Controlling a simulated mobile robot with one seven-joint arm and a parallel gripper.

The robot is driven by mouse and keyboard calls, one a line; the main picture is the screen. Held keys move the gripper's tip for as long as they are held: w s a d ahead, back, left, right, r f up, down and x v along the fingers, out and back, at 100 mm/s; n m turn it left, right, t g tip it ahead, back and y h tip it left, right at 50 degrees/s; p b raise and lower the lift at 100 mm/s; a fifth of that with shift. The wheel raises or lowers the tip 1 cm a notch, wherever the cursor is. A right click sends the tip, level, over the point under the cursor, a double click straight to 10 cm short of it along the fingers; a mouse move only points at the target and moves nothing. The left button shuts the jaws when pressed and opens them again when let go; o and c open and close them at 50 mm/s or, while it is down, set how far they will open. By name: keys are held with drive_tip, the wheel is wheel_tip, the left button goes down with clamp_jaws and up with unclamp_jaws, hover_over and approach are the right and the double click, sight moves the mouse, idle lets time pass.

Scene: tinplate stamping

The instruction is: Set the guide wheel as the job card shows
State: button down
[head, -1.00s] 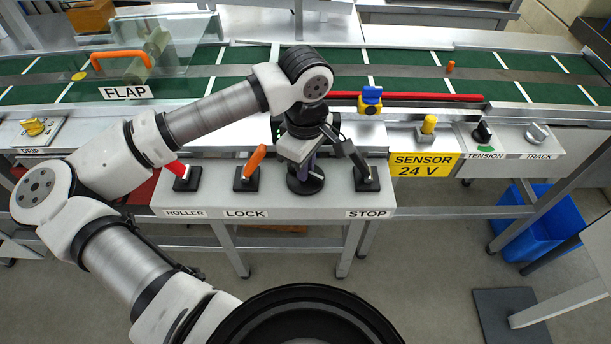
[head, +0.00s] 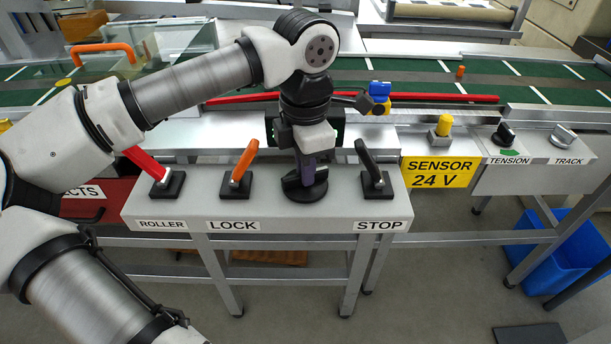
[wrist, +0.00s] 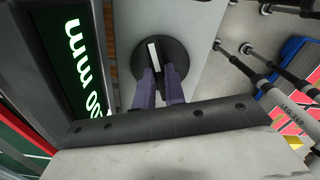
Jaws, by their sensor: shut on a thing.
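The guide wheel is a black round knob (head: 306,193) on the grey console, between the LOCK and STOP levers. In the wrist view it is a black disc (wrist: 184,52) with a pale bar (wrist: 153,53) across its middle. My gripper (head: 306,180) points down at the wheel, its purple fingers shut on the bar; the fingertips (wrist: 160,72) show in the wrist view. A dark display (wrist: 82,55) with lit characters stands beside the wheel; "mm" is readable, and the digits are partly cut off. In the head view my gripper hides most of the display.
On the console stand the red ROLLER lever (head: 146,163), the orange LOCK lever (head: 243,162) and the black STOP lever (head: 368,160), close on either side of my gripper. The yellow SENSOR knob (head: 443,125), TENSION knob (head: 503,135) and TRACK knob (head: 563,136) are to the right. The green conveyor (head: 420,83) runs behind.

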drive_tip(key=n+b, duration=0.3)
drive_tip(key=n, duration=0.3)
drive_tip(key=shift+n, duration=0.4)
idle(0.4)
drive_tip(key=c, duration=1.5)
unclamp_jaws()
drive_tip(key=shift+o, duration=0.2)
wheel_tip(320, 180, up, 14)
drive_tip(key=p, duration=0.1)
drive_tip(key=shift+f, duration=0.1)
